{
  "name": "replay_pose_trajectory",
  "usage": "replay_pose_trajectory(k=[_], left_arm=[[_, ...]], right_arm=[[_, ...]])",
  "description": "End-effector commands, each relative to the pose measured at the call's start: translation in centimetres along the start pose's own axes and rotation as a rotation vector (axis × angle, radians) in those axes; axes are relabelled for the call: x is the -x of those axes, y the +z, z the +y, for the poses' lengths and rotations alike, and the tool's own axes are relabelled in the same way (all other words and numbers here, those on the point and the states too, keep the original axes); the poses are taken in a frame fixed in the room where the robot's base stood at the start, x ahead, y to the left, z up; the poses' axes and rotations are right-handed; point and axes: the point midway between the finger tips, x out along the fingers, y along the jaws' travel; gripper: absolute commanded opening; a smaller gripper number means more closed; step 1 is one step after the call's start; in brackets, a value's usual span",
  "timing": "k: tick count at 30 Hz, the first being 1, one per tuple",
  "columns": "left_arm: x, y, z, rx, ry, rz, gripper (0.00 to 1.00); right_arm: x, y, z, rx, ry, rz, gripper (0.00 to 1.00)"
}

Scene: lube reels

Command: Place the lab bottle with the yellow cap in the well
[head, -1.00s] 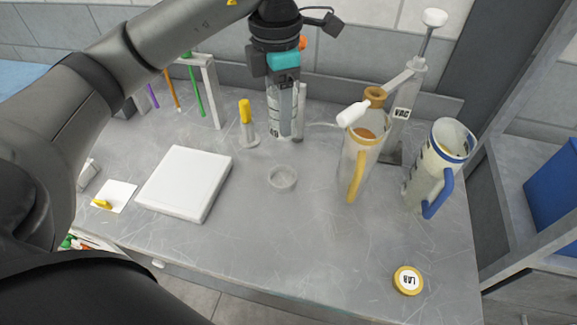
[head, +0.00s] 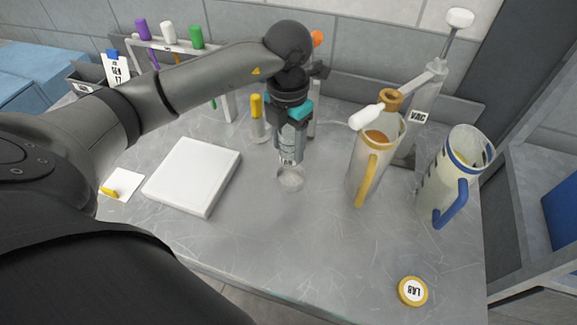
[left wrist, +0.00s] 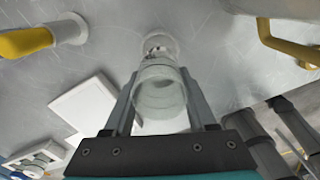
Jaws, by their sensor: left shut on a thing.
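My left gripper (head: 291,148) is shut on a pale, see-through cylindrical bottle (left wrist: 160,92), held roughly upright between the fingers. No yellow cap shows on it; its label and far parts are mostly hidden by the fingers. A round, pale ring-like well (head: 290,181) lies on the grey bench directly below or around the bottle's lower end. In the left wrist view the well (left wrist: 159,43) shows just beyond the bottle; I cannot tell whether the two touch. A yellow-rimmed disc marked LAB (head: 412,291) lies flat at the bench's front right. My right gripper is not in view.
A white slab (head: 192,177) lies left of the well. A yellow-topped piece (head: 257,117) stands behind it. A yellow-handled jug (head: 373,160), a blue-handled jug (head: 455,175) and a VAC stand (head: 424,105) are to the right. The front middle is clear.

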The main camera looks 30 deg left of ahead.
Motion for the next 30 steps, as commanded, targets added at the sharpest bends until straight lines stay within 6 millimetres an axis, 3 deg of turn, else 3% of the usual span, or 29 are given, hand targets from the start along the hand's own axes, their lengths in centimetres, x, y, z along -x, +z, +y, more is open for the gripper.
replay_pose_trajectory(k=[3,11,18,29,30], left_arm=[[-2.1,0.0,-0.1,-0.001,-0.001,0.001,0.04],[-4.0,0.0,0.0,-0.001,0.0,0.001,0.04],[-7.3,0.0,0.0,-0.001,-0.001,0.001,0.04],[-7.7,0.1,0.0,-0.001,0.0,-0.002,0.04],[-7.7,0.1,0.0,-0.001,0.0,-0.002,0.59]], right_arm=[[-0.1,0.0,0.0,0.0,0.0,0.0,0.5],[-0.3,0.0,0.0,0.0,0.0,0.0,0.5],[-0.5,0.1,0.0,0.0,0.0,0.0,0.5],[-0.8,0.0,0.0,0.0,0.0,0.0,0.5],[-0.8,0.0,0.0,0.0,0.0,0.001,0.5]])
